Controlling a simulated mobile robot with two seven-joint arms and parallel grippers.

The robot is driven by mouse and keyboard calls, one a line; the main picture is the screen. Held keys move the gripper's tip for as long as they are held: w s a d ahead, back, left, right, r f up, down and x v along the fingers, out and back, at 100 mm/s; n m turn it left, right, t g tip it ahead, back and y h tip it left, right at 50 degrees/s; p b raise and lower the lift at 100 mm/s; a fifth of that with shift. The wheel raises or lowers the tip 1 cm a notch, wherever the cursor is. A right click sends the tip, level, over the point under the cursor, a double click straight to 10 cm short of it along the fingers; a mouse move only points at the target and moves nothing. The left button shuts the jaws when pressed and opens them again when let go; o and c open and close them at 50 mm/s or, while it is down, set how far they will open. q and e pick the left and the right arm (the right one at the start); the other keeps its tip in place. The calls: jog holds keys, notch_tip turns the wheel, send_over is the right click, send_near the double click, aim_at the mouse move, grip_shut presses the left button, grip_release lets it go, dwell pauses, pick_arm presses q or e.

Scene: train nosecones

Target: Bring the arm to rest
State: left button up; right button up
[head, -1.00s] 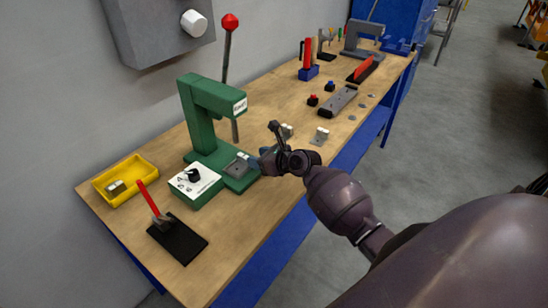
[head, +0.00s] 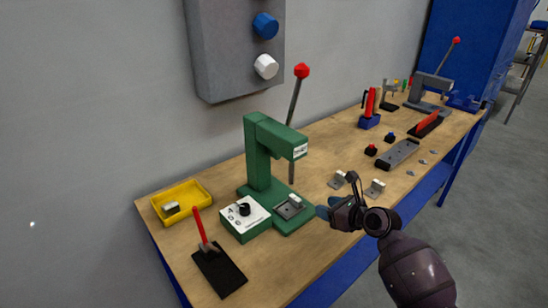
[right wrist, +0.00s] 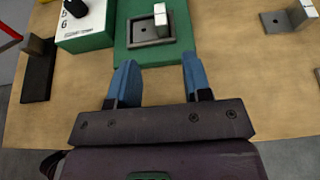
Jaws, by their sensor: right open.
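My right gripper (head: 324,212) is in front of the green press (head: 262,160), close to the right edge of its base. In the right wrist view its two blue fingers (right wrist: 159,78) stand apart with nothing between them. Beyond the fingertips is the press base, with a grey plate and a small pale metal block (right wrist: 160,18) on it. That block also shows on the press in the head view (head: 295,201). My left gripper is in neither view.
The wooden bench (head: 330,240) holds a yellow tray (head: 203,190), a white-topped control box (head: 243,217), a red-handled tool on a black plate (head: 225,275), and two metal brackets right of the press. A grey wall box (head: 215,50) hangs above.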

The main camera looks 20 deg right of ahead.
jog(key=s+a+f+n+g, duration=0.1)
jog(key=s+n, duration=0.1)
jog(key=n, duration=0.1)
jog(key=s+a+f+n+g, duration=0.1)
jog(key=s+a+n, duration=0.1)
jog(key=s+n, duration=0.1)
jog(key=s+a+f+n, duration=0.1)
jog(key=s+f+n, duration=0.1)
jog(key=s+n, duration=0.1)
jog(key=shift+s+a+n+g, duration=0.1)
jog(key=shift+a+n+g, duration=0.2)
jog(key=shift+n+g, duration=0.1)
jog(key=s+a+r+n+g+h, duration=0.1)
jog(key=s+a+n+g+h, duration=0.15)
jog(key=s+n, duration=0.85)
jog(key=s+a+n+g+h, duration=0.1)
jog(key=s+n+g+h, duration=0.25)
jog(key=s+n, duration=0.85)
jog(key=w+f+t+y, duration=0.1)
jog(key=w+f+t, duration=0.6)
jog(key=f, duration=0.4)
jog(key=shift+w+f+t+b, duration=0.2)
jog(key=shift+w+t+b, duration=0.1)
jog(key=shift+t, duration=0.1)
